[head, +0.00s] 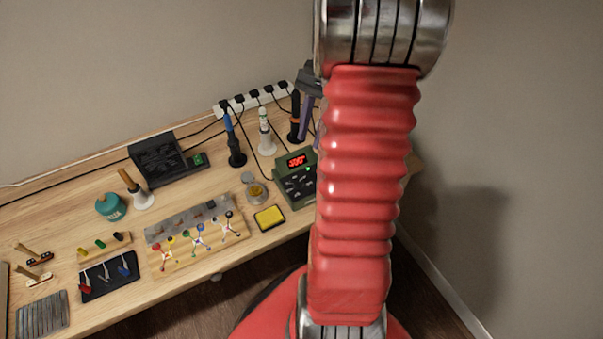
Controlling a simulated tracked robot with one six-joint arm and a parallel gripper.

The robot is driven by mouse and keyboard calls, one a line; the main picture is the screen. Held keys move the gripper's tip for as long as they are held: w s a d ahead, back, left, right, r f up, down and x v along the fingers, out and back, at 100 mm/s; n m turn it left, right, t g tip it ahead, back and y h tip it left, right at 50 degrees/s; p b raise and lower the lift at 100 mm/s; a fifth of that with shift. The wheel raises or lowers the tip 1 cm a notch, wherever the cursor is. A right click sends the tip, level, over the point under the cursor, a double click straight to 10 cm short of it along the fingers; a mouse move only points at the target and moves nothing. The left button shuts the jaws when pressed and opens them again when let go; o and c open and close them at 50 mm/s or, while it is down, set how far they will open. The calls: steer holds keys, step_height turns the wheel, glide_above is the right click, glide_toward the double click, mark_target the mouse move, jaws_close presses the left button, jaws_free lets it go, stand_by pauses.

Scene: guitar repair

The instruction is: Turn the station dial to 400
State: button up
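The soldering station (296,180) is a green box near the right end of the bench. Its red lit display (297,161) seems to read 300, and a small green light shows beside it. Several small dark controls sit on its front; I cannot tell which is the dial. My red arm covers the station's right side. A dark grey and purple part (307,112), seemingly my gripper, shows partly from behind the arm, above and behind the station in the picture. Its fingertips are mostly hidden, and I cannot tell whether it is open or touches anything.
Soldering irons in stands (236,150) and a white power strip (262,99) with cables are behind the station. A yellow sponge tray (269,218) and a small round tin (256,192) are beside it. A wooden board with parts (200,262) lies further left.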

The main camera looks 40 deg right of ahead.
mark_target(299, 181)
steer(key=x, duration=1.3)
steer(key=shift+c, duration=0.5)
jaws_close()
steer(key=shift+w+a+n+g, duration=0.1)
steer(key=shift+n+g, duration=0.5)
steer(key=shift+n, duration=1)
steer(key=shift+o, duration=0.5)
jaws_free()
steer(key=shift+r, duration=0.1)
